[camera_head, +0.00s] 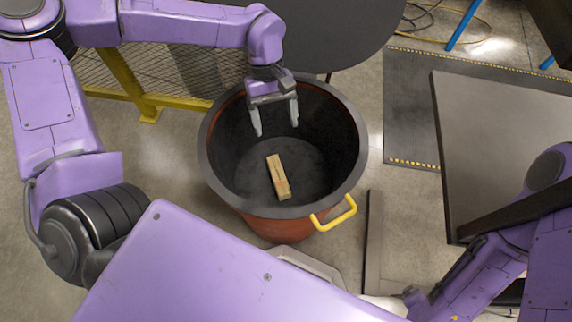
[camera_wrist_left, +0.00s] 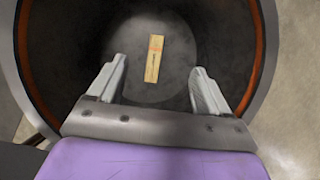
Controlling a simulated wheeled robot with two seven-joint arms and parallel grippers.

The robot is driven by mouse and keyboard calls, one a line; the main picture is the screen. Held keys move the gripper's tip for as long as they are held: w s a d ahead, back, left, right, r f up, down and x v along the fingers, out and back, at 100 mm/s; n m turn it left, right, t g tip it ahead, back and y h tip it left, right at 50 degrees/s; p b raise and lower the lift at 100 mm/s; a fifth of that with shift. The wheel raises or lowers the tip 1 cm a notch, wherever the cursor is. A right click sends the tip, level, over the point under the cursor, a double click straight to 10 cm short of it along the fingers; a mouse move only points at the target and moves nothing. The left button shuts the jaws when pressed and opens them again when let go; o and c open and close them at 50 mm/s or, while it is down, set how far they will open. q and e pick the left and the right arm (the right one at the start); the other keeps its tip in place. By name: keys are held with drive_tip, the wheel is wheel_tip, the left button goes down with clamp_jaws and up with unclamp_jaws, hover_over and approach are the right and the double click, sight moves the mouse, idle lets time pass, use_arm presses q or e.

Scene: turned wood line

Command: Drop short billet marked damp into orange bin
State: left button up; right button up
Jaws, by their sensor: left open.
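The short wooden billet (camera_head: 278,177) lies on the dark floor inside the orange bin (camera_head: 268,226). It also shows in the left wrist view (camera_wrist_left: 154,58), with a small orange-red mark on its face; the wording is too small to read. The bin has a dark rim and dark inside, and its rim also shows in the left wrist view (camera_wrist_left: 262,60). My left gripper (camera_head: 275,124) is open and empty over the far part of the bin, apart from the billet. In the left wrist view its two fingers (camera_wrist_left: 158,88) stand wide apart. My right gripper is not seen.
The bin has a yellow handle (camera_head: 334,215) at its front right. A dark round table top (camera_head: 325,35) and a yellow-framed mesh fence (camera_head: 150,72) are behind it. A grey panel (camera_head: 500,125) stands at right. Bare concrete floor shows left of the bin.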

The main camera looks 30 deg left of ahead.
use_arm(q)
drive_tip(key=p+v, duration=0.1)
drive_tip(key=v, duration=0.7)
drive_tip(key=shift+p, duration=0.35)
drive_tip(key=shift+a+r, duration=0.1)
